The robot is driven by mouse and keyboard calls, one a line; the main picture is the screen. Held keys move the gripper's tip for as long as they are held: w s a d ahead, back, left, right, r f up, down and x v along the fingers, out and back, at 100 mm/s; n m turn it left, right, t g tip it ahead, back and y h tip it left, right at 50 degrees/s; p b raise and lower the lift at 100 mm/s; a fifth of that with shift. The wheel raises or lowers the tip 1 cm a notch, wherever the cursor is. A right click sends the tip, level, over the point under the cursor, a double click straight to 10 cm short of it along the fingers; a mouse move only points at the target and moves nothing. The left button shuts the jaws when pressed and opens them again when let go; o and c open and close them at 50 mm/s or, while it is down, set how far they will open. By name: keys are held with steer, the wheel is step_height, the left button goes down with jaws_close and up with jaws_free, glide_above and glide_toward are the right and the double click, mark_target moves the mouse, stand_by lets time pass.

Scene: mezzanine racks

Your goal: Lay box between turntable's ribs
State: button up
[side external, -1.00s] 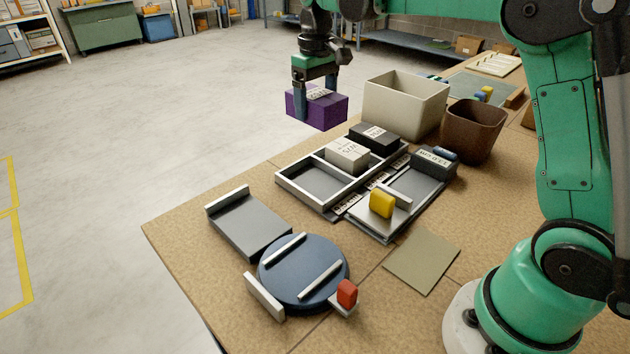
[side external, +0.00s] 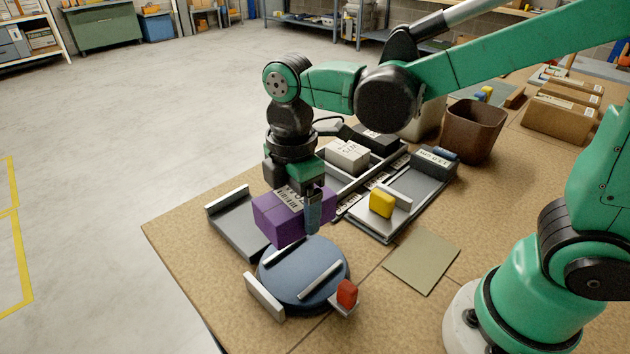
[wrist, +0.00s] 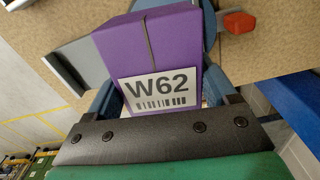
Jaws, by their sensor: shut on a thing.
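The purple box (side external: 281,220) is held in my gripper (side external: 300,207), above the rear edge of the blue turntable (side external: 325,266). The wrist view shows the box (wrist: 147,45) between the fingers, with a "W62" label facing the camera. Two pale ribs stand on the turntable; the near rib (side external: 320,281) is in full view, and the far rib (side external: 284,252) is partly hidden by the box. The space between the ribs looks empty. I cannot tell the exact height of the box above the turntable.
A grey ramp-like plate (side external: 240,233) adjoins the turntable at the back left. A pale end bar (side external: 264,297) and a red block (side external: 347,293) stand at its rim. A yellow knob (side external: 381,203) sits on a plate to the right. A flat mat (side external: 422,261) lies at right.

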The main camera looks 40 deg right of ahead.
mark_target(303, 265)
steer(key=shift+s+a+f+n, duration=0.35)
steer(key=shift+s+f+n, duration=0.2)
steer(key=shift+s+n, duration=0.2)
steer(key=shift+f, duration=2.9)
steer(key=shift+f, duration=0.4)
steer(key=o, duration=1.2)
steer(key=shift+r, duration=2.85)
